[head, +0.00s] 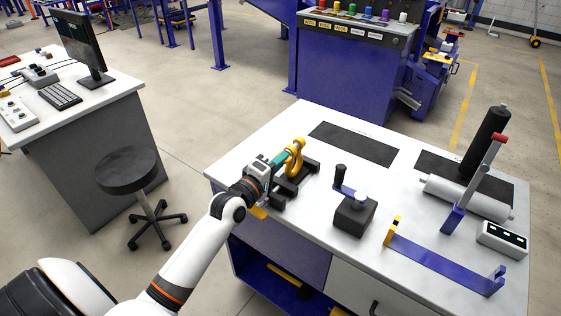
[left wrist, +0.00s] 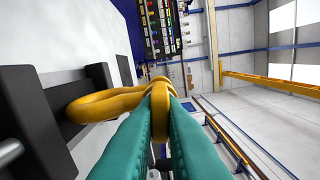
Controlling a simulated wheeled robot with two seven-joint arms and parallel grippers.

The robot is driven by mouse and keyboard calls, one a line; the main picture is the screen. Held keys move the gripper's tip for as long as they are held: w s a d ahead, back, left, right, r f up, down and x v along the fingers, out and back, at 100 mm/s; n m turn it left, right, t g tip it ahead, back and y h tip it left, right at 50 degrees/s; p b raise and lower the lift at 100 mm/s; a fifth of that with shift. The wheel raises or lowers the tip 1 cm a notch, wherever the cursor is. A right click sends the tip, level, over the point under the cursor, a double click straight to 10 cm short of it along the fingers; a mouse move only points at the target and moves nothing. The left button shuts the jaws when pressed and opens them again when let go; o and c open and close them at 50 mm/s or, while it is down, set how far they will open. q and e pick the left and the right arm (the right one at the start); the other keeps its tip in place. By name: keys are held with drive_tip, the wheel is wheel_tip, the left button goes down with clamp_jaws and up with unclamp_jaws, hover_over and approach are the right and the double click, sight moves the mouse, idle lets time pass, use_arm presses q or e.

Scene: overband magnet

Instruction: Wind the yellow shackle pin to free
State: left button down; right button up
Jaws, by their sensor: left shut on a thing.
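The yellow shackle (head: 296,163) stands in a black holder (head: 310,165) near the left end of the white workbench. In the left wrist view the shackle (left wrist: 92,104) shows as a yellow loop beside the black holder (left wrist: 22,110). My left gripper (head: 280,162) has teal fingers and is shut on the yellow shackle pin (left wrist: 159,110) at the shackle's end. The fingers (left wrist: 160,128) hide part of the pin, and its thread is hidden. My right gripper is in neither view.
A black block with a knob (head: 352,215), a blue bracket (head: 440,265), a grey roller (head: 465,197) and a red-tipped lever (head: 480,175) are on the white workbench (head: 290,125). Dark mats (head: 355,143) lie behind. A stool (head: 126,170) stands left.

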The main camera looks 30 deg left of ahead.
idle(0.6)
use_arm(q)
drive_tip(key=shift+r+n+p, duration=0.1)
drive_tip(key=shift+n+p, duration=0.2)
drive_tip(key=shift+p, duration=0.05)
drive_tip(key=c, duration=1.8)
unclamp_jaws()
drive_tip(key=o, duration=0.4)
drive_tip(key=shift+c, duration=0.2)
